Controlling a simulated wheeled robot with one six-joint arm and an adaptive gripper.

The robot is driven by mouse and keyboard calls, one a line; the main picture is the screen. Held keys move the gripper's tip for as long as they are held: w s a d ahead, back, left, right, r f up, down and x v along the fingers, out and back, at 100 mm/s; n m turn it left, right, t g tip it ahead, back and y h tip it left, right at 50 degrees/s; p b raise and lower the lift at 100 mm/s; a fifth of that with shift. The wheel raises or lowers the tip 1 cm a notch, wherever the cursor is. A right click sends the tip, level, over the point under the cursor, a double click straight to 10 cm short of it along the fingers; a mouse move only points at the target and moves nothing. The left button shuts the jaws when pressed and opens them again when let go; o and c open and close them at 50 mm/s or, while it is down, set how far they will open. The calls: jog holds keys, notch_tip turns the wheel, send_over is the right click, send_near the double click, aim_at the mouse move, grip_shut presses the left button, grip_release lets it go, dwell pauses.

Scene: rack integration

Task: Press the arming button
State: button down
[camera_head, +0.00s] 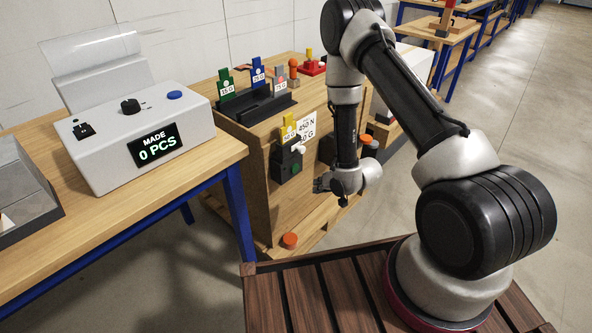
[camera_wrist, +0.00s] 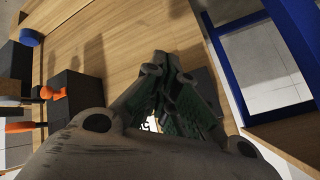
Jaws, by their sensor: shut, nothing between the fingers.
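No button in view carries a readable "arming" label. A green round button (camera_head: 296,168) sits low on a small black box (camera_head: 285,160) on the front of the wooden cabinet. A blue button (camera_head: 174,95) is on top of the white machine. My gripper (camera_head: 322,184) is in front of the cabinet, to the right of and slightly below the black box, apart from it in the picture. In the wrist view its fingers (camera_wrist: 162,58) are together and empty, with wood panel beyond. A dark block (camera_wrist: 209,88) lies partly behind the fingers.
The white machine (camera_head: 95,160) reads "MADE 0 PCS" and stands on a blue-legged wooden table. A black rack (camera_head: 255,107) with coloured tags is on the cabinet (camera_head: 228,130). An orange cap (camera_head: 290,240) sits at the cabinet's foot. Orange parts (camera_wrist: 47,93) show in the wrist view.

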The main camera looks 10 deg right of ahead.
jog(key=w+a, duration=0.4)
jog(key=w, duration=0.2)
jog(key=shift+a, duration=0.15)
jog(key=shift+w, duration=0.1)
dwell(1.3)
jog(key=shift+w+a, duration=0.2)
jog(key=shift+a, duration=0.05)
jog(key=shift+w+a, duration=0.2)
jog(key=shift+w, duration=0.15)
dwell(0.8)
jog(key=shift+s, duration=0.1)
jog(key=shift+s+d, duration=0.45)
jog(key=shift+s, duration=0.1)
jog(key=s+d, duration=0.1)
jog(key=s, duration=0.1)
jog(key=s+d, duration=0.2)
dwell(0.5)
